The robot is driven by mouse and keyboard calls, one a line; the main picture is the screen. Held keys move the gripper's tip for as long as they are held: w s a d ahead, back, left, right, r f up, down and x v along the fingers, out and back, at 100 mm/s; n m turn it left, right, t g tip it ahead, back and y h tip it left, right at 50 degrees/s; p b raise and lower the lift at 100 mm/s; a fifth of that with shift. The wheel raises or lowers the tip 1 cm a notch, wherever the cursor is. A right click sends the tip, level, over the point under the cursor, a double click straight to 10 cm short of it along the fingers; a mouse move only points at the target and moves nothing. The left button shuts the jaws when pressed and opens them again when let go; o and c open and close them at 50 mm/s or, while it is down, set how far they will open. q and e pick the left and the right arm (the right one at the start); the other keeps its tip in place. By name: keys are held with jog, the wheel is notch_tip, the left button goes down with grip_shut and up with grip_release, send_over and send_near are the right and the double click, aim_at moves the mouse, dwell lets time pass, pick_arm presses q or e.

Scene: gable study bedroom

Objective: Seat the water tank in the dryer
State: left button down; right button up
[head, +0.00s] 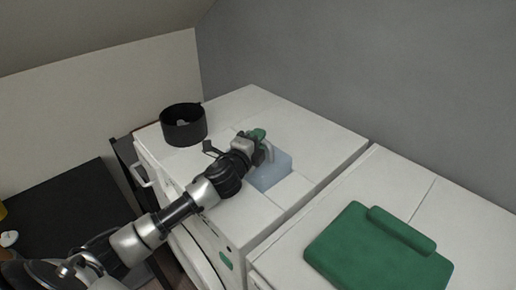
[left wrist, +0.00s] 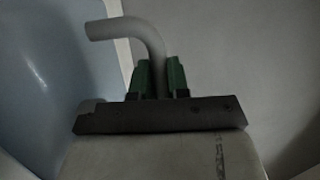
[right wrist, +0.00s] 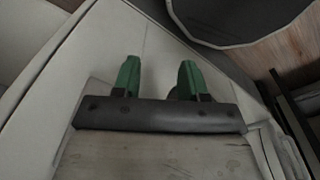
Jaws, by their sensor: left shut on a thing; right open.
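The water tank (head: 272,172) is a translucent pale blue box on top of the left white machine (head: 305,140). My left gripper (head: 260,138) is at its upper end. In the left wrist view the green fingertips (left wrist: 160,76) are shut on a grey curved tube-like handle (left wrist: 128,27), with the tank's blue wall (left wrist: 45,80) to the left. The tank's underside is hidden. My right gripper (right wrist: 158,80) shows in the right wrist view, open and empty, over a white surface. I cannot tell which machine is the dryer, and its tank slot is not clearly visible.
A black round pot (head: 183,125) stands at the left machine's back left. A white handle (head: 143,175) projects from that machine's left side. A green case-like object (head: 370,250) lies on the right white machine (head: 465,215). A dark low surface (head: 65,215) is at left.

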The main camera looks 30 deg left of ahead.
pick_arm(q)
notch_tip(320, 180, down, 4)
jog(key=shift+r, duration=0.25)
jog(key=shift+f, duration=0.1)
pick_arm(e)
jog(key=shift+s, duration=0.6)
jog(key=shift+f, duration=0.1)
pick_arm(q)
jog(key=shift+f, duration=0.2)
jog(key=c, duration=1.1)
grip_release()
jog(key=shift+r, duration=0.1)
